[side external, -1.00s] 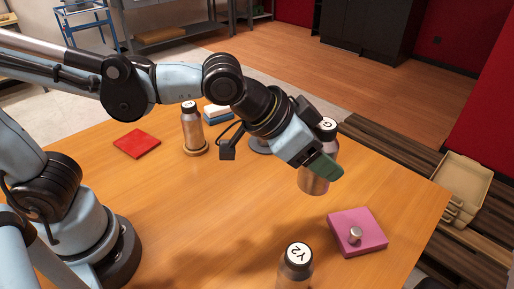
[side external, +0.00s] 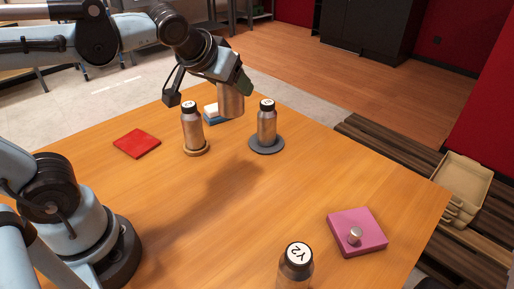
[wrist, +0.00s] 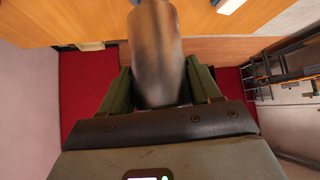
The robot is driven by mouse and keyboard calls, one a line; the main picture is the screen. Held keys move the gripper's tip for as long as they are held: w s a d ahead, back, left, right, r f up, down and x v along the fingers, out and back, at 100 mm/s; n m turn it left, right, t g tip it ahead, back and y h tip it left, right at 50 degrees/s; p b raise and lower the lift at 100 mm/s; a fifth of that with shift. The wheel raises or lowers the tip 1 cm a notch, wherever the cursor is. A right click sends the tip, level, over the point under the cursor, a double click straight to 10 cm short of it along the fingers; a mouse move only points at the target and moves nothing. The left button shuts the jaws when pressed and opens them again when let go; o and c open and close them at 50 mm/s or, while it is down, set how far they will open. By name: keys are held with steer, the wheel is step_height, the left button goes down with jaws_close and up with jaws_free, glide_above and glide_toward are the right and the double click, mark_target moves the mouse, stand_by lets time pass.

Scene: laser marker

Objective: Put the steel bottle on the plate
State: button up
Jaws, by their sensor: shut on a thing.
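My gripper (side external: 240,82) is shut on a steel bottle (side external: 230,101) and holds it above the back of the table. The wrist view shows the brushed metal body of the held bottle (wrist: 155,45) between the two green fingers. Its cap is hidden in the side view. A similar bottle with a labelled black cap (side external: 267,122) stands upright on a round grey plate (side external: 267,150), to the right of the held bottle. Another bottle (side external: 193,128) stands on a round wooden base (side external: 196,152) to the left. A bottle marked Y2 (side external: 295,266) stands at the front edge of the picture.
A red square (side external: 137,144) lies at the left. A blue and white block (side external: 213,116) lies behind the bottles. A pink block (side external: 371,227) with a small metal knob (side external: 355,235) lies at the right. The middle of the wooden table (side external: 260,205) is clear.

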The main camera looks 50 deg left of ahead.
steer(key=s+a+n+g+y, duration=0.25)
steer(key=s+a+n, duration=0.25)
steer(key=a, duration=0.6)
steer(key=n+y, duration=0.3)
steer(key=n, duration=0.1)
glide_above(136, 142)
step_height(136, 142, down, 12)
steer(key=shift+f+g, duration=0.45)
steer(key=shift+f, duration=1.5)
steer(key=o, duration=1.2)
steer(key=shift+f, duration=0.1)
